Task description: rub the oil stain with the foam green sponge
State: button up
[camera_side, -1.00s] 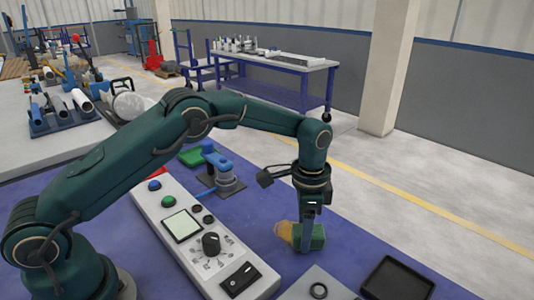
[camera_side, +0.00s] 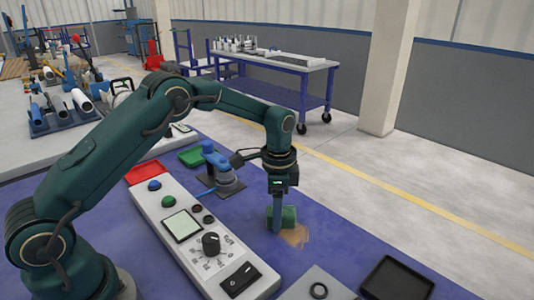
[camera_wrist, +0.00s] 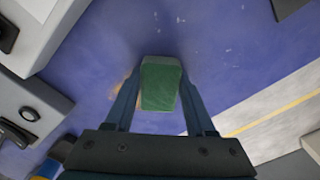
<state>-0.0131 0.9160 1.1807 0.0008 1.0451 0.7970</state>
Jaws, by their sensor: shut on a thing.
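The green sponge (camera_side: 288,215) is held between the fingers of my gripper (camera_side: 281,215), low at the purple table. In the wrist view the sponge (camera_wrist: 160,84) sits between the two fingertips of my gripper (camera_wrist: 160,88). The oil stain (camera_side: 296,236) is a brownish-orange patch on the table, just right of and in front of the sponge. In the wrist view a bit of the stain (camera_wrist: 126,92) shows left of the sponge; the rest is hidden. I cannot tell whether the sponge touches the table.
A control panel (camera_side: 183,226) with buttons and a knob lies left of my gripper. A blue device (camera_side: 220,170) and a green tray (camera_side: 192,157) stand behind it. A black tray (camera_side: 398,279) lies at front right. The purple table (camera_side: 340,240) is clear right of the stain.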

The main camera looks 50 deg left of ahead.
aim_at(309, 248)
jog(key=shift+d, duration=4.7)
jog(key=shift+s, duration=0.15)
jog(key=shift+a, duration=4.9)
jog(key=shift+d, duration=5.05)
notch_tip(309, 248, up, 8)
jog(key=shift+a+f, duration=0.1)
